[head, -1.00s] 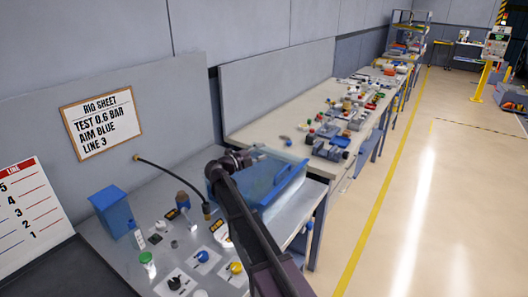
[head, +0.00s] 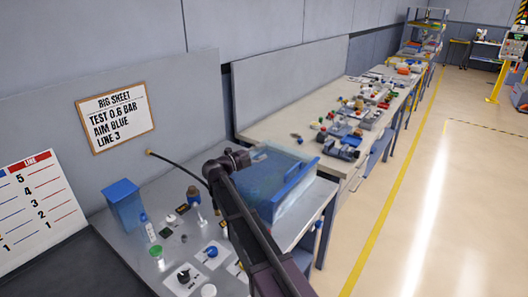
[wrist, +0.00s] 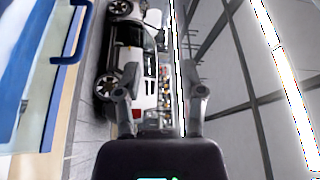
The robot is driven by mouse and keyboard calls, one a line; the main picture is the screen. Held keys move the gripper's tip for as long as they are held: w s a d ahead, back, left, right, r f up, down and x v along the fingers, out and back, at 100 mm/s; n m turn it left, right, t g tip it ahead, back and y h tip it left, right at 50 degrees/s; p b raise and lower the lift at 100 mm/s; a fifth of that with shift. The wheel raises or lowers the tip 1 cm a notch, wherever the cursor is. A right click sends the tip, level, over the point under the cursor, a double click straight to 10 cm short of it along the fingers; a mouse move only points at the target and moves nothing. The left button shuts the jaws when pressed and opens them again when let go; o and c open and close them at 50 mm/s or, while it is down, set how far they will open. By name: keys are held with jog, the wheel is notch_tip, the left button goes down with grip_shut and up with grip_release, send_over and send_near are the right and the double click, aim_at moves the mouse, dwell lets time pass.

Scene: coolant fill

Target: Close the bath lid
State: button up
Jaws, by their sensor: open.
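The bath (head: 292,192) is a blue-walled tub at the right end of the near metal bench. A clear, pale lid panel (head: 272,160) shows over it; I cannot tell its exact angle. My dark arm crosses in front of the bath's left side, and its wrist is at the bath's back left. My gripper (wrist: 160,98) is open in the wrist view, with nothing between its fingers. A blue handle-like bar (wrist: 82,38) shows at the upper left of the wrist view, apart from the fingers. The fingertips are not clear in the head view.
A blue box (head: 123,205), small bottles and coloured knobs stand on the bench to the left. A black hose (head: 180,163) arches behind my arm. A longer bench (head: 270,128) with many parts runs beyond. The floor at the right is clear.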

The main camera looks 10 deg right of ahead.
jog(key=shift+r+v, duration=0.2)
jog(key=shift+v, duration=1.1)
jog(key=shift+r+v, duration=0.25)
jog(key=shift+v, duration=1.05)
jog(key=n+g+y, duration=0.3)
jog(key=n, duration=0.4)
send_over(275, 196)
notch_tip(275, 196, down, 7)
jog(key=shift+s+f, duration=0.1)
jog(key=s+d+f+n+g+y, duration=0.2)
jog(key=s+f+n+y, duration=0.4)
jog(key=s+n, duration=0.5)
jog(key=s+d+f+n+g+y, duration=0.2)
jog(key=s+f+n+y, duration=0.4)
jog(key=s+n, duration=0.5)
jog(key=shift+d+f+g+y, duration=0.15)
jog(key=shift+f+g+y, duration=0.3)
jog(key=shift+y, duration=0.55)
